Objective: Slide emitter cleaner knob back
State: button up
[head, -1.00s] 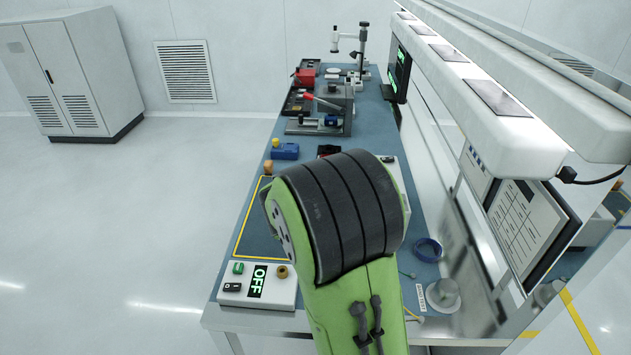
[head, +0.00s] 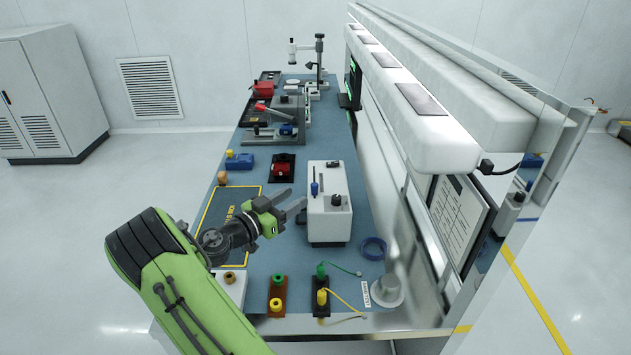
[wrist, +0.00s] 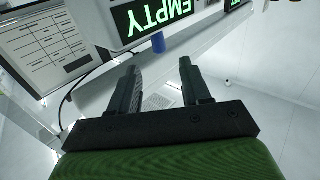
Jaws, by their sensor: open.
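My gripper (head: 290,199) is open and empty above the bench, left of a white box (head: 329,226) and pointing toward it. In the wrist view its two dark fingers (wrist: 163,80) are spread with nothing between them. The white box has a small blue upright knob (head: 314,187) on its left side and a dark knob (head: 336,200) near its front. I cannot tell for certain which one is the emitter cleaner knob. The gripper is apart from both. A blue cylinder (wrist: 158,43) shows ahead of the fingers in the wrist view.
Green and yellow knobs (head: 321,271) with cables stand at the bench's front. A blue tape ring (head: 373,248) and a yellow-bordered mat (head: 221,222) flank the box. A red-topped black fixture (head: 282,168) is behind. A long white overhead unit (head: 428,130) overhangs the right side.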

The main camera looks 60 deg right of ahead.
aim_at(312, 187)
jog(key=p+x, duration=0.1)
jog(key=x, duration=0.9)
jog(key=shift+d, duration=0.2)
grip_shut()
